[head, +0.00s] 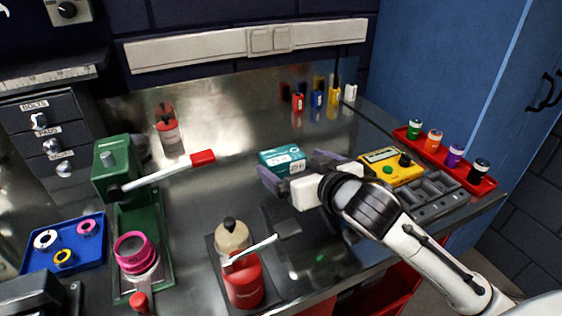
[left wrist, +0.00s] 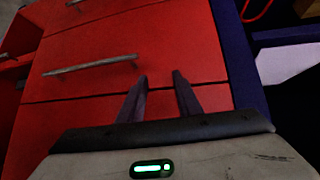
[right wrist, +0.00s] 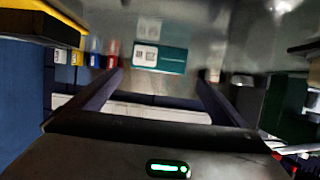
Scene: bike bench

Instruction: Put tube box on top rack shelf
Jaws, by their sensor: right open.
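The tube box, a small teal and white carton (head: 282,160), lies on the metal bench top, right of the middle. My right gripper (head: 297,172) is open just in front of it, its two fingers pointing at the box. In the right wrist view the box (right wrist: 160,57) shows beyond the gap between the fingers (right wrist: 158,85), and nothing is between them. My left gripper (left wrist: 160,84) shows only in the left wrist view, open and empty, in front of red drawer fronts. I cannot make out a rack shelf for certain.
A yellow meter (head: 391,168) and a grey sectioned tray (head: 432,195) lie right of my right gripper. A red tray (head: 470,176) holds several small pots. A green press (head: 120,185), a blue tray (head: 75,250) and a red bottle (head: 243,285) stand left and in front.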

